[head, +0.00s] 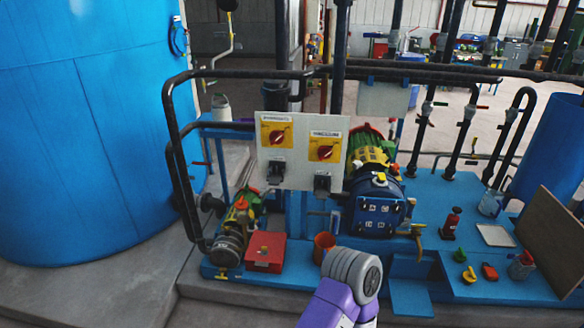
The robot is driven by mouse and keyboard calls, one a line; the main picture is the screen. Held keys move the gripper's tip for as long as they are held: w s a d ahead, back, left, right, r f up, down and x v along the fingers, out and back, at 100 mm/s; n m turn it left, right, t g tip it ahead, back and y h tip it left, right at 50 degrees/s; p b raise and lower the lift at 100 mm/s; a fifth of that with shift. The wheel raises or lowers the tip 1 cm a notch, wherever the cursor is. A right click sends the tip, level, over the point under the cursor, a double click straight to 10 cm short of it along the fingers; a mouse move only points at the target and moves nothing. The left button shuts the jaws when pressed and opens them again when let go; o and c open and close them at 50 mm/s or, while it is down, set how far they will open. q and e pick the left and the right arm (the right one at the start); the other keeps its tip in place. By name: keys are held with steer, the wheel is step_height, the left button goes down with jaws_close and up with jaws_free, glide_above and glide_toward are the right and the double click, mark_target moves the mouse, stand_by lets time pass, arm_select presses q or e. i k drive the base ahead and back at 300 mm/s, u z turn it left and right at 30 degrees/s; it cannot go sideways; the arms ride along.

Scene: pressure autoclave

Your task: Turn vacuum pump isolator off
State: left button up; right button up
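A pale board (303,178) stands upright in the middle of the view. It carries two yellow isolator plates side by side, a left isolator (277,135) and a right isolator (324,152). Each has a red rotary knob at its centre and a label above it. The labels are too small to read surely, so I cannot tell which one is for the vacuum pump. The knob positions are also unclear. Neither gripper shows; only a purple and grey part of my arm is seen below the board, apart from it.
Below the board are a small green and grey pump (235,235), a red box (265,252) and an orange-brown pot (324,246). A larger blue and green machine (377,195) stands right of it. Dark pipes (172,150) frame the board left and above. A blue tank (80,120) fills the left.

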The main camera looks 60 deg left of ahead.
mark_target(325, 152)
steer(key=z, duration=0.05)
steer(key=k, duration=0.15)
steer(key=u, duration=1.35)
